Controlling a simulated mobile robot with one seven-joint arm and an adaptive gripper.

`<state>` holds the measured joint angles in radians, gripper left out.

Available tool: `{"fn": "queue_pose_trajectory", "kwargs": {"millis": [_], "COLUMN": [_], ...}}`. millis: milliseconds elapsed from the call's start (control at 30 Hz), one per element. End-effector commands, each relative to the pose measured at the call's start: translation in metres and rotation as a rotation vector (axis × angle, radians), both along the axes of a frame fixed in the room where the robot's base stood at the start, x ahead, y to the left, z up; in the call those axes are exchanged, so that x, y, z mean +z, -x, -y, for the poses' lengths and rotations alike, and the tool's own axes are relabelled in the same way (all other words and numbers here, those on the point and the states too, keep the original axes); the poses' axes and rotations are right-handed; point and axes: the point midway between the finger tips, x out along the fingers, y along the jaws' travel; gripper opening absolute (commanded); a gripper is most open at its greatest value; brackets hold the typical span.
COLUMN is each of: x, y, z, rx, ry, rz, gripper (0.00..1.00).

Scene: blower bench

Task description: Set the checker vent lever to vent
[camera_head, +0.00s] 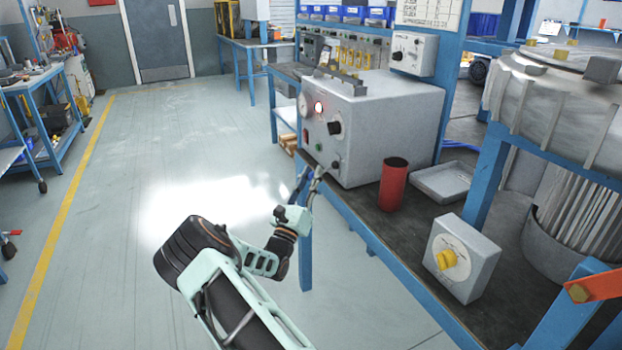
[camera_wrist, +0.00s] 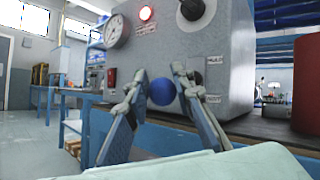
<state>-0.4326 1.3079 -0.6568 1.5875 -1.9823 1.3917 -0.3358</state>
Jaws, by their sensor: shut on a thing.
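The checker (camera_head: 385,120) is a grey box on the bench, with a round gauge, a lit lamp and a black knob on its front. A blue ball (camera_wrist: 161,92), apparently the vent lever's end, shows in the wrist view low on the checker's front. My gripper (camera_head: 312,178) is at the lower part of that front. In the wrist view my gripper (camera_wrist: 161,84) has one finger on each side of the ball and is shut on it. The lever's shaft is hidden. Small label plates (camera_wrist: 213,62) sit right of the fingers, too small to read surely.
A red cylinder (camera_head: 393,184) and a grey tray (camera_head: 442,181) stand right of the checker on the bench. A grey box with a yellow knob (camera_head: 462,258) is nearer. A blue bench frame runs along the front edge.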

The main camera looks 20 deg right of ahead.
Motion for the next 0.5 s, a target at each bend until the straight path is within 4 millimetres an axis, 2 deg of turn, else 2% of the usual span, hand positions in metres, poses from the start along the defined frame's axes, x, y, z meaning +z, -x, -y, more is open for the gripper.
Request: {"fn": "queue_pose_trajectory", "kwargs": {"millis": [33, 500], "x": [-0.0156, -0.0202], "y": [0.0004, 0.0011], "z": [0.0005, 0.006], "rx": [0.001, -0.005], "ry": [0.018, 0.133], "rz": [-0.014, -0.01], "gripper": [0.0, 0.0]}}
